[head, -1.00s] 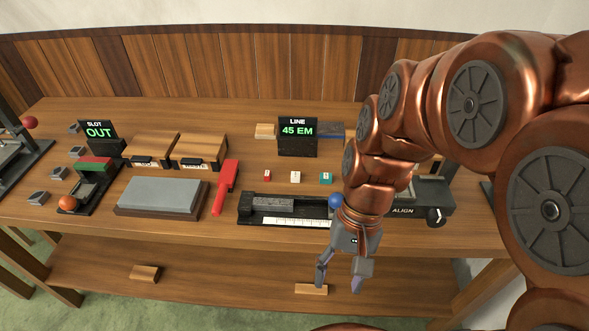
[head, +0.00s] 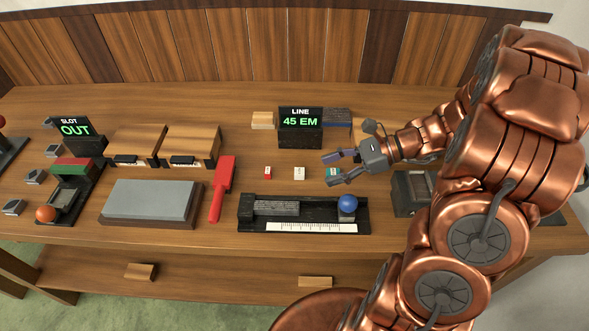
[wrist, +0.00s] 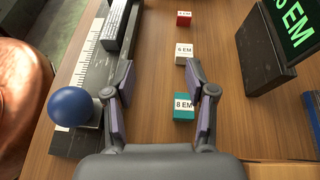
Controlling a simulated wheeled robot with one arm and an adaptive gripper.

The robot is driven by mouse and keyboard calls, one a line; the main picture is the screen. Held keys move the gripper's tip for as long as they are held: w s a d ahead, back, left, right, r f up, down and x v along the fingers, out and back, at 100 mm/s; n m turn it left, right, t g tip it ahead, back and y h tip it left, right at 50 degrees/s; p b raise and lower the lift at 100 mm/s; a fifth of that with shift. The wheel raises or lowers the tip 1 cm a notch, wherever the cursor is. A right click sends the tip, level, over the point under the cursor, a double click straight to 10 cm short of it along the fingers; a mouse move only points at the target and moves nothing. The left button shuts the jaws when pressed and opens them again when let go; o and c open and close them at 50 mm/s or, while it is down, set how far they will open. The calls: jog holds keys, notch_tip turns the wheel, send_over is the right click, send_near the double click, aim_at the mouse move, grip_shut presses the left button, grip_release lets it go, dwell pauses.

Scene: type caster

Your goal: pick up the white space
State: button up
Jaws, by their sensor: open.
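The white space (head: 299,173) is a small white block standing on the bench between a red block (head: 267,172) and a teal block (head: 332,174). In the wrist view the white block (wrist: 184,53) reads like "6 EM", though the print is small. It lies beyond the fingertips. My gripper (head: 326,170) is open and empty, reaching in from the right with its fingers pointing left. In the wrist view my gripper (wrist: 165,80) has its fingers spread, with the teal block (wrist: 184,106), marked "8 EM", between them from this viewpoint. I cannot tell its exact height above the bench.
A black composing tray with a ruler (head: 312,227) and a blue knob (head: 347,204) lies in front of the blocks. The "LINE 45 EM" display (head: 300,130) stands behind them. A red-handled tool (head: 222,188) and a grey stone slab (head: 152,202) lie to the left.

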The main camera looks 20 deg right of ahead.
aim_at(302, 171)
jog(key=shift+w+d+f+m+t+b, duration=0.3)
jog(key=shift+w+d+f+m+t, duration=0.25)
jog(key=shift+w+d+f, duration=0.35)
jog(key=shift+w, duration=0.2)
jog(key=shift+p+x, duration=1)
jog(key=shift+x, duration=2.85)
jog(key=shift+w+r, duration=0.15)
jog(key=shift+r, duration=0.05)
grip_shut()
